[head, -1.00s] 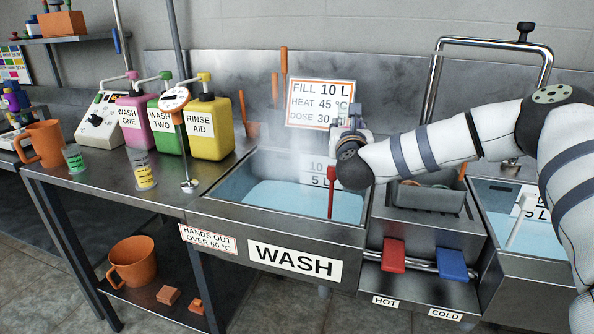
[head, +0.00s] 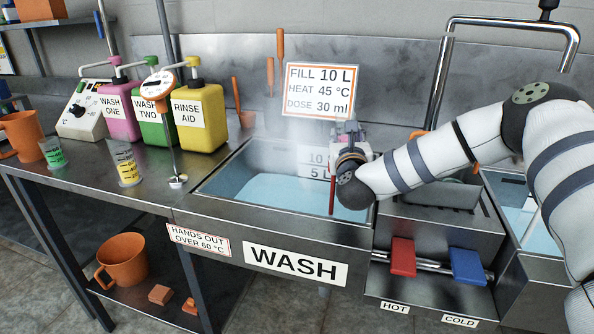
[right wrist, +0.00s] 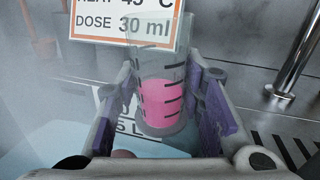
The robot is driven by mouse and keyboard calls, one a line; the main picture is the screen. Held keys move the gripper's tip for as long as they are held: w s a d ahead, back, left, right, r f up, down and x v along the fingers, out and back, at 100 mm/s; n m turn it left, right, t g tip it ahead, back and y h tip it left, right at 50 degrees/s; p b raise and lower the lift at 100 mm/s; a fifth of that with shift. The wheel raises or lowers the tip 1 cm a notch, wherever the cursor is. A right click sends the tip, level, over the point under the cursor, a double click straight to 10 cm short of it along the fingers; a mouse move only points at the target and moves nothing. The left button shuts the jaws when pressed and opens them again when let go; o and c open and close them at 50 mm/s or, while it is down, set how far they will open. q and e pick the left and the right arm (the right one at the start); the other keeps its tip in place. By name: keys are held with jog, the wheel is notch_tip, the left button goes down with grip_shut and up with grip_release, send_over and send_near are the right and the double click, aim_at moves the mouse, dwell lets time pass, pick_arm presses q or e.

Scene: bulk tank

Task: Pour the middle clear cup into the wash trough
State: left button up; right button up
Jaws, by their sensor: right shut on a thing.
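My right gripper (head: 349,150) is shut on a clear cup with dark marks and pink liquid (right wrist: 160,100). The cup looks about upright in the right wrist view, with a purple-lined finger on each side of it. In the head view the cup is mostly hidden by the gripper. It is held above the right back part of the wash trough (head: 352,236), which holds pale blue water (head: 270,190) and gives off steam. Two other clear cups stand on the left counter: one with green liquid (head: 53,153) and one with yellow liquid (head: 126,163). My left gripper is out of view.
A dose sign (head: 320,90) stands behind the trough. A probe thermometer (head: 158,84) stands at its left edge, near pink, green and yellow dispensers (head: 200,115). Red and blue pedals (head: 403,257) are at the lower right. A tall chrome pipe (head: 510,22) rises on the right.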

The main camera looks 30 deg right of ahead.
jog(key=shift+w+a+r+n+t, duration=0.1)
jog(key=shift+a+r+n+t, duration=0.15)
jog(key=shift+n, duration=0.4)
jog(key=shift+w+a+r+n+t, duration=0.15)
jog(key=shift+a+n, duration=0.15)
jog(key=shift+n, duration=0.35)
jog(key=shift+w+a+r+n+t, duration=0.1)
jog(key=shift+a+r+n+t, duration=0.25)
jog(key=shift+n, duration=0.8)
jog(key=shift+w+a+r+n+t, duration=0.15)
jog(key=shift+a+r+n+t, duration=0.2)
jog(key=shift+n, duration=0.85)
jog(key=shift+w+a+r+n+t, duration=0.1)
jog(key=shift+a+r+n+t, duration=0.25)
jog(key=shift+n, duration=0.8)
jog(key=shift+f+n+t+y, duration=0.3)
jog(key=shift+f+n, duration=0.15)
jog(key=shift+n, duration=0.25)
jog(key=shift+d+r+n+t+y+p, duration=0.1)
jog(key=shift+r+n+t+y+p, duration=0.2)
jog(key=shift+r+n, duration=0.65)
